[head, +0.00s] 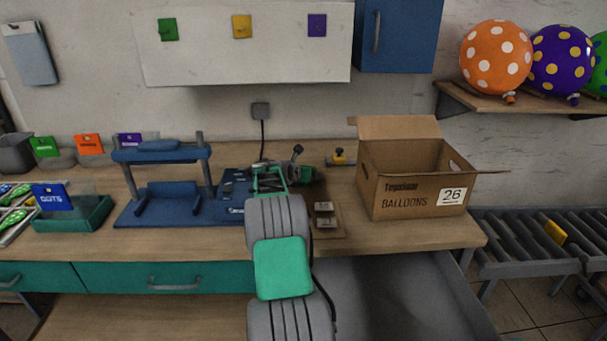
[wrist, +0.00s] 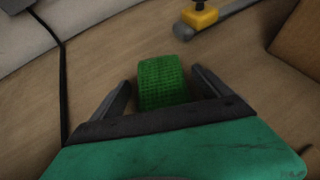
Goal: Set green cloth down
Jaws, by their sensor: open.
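The green cloth (wrist: 163,82) is a small, textured green block shape lying on the wooden worktop in the wrist view. My gripper (wrist: 162,76) is open around it, one dark finger on each side. Gaps show between the cloth and both fingers.
A cardboard balloon box (head: 412,180) stands open to the right. A blue press (head: 165,185) stands to the left. A small yellow-topped item (head: 339,157) lies behind, also in the wrist view (wrist: 200,14). A dark cable (wrist: 62,90) runs along the left.

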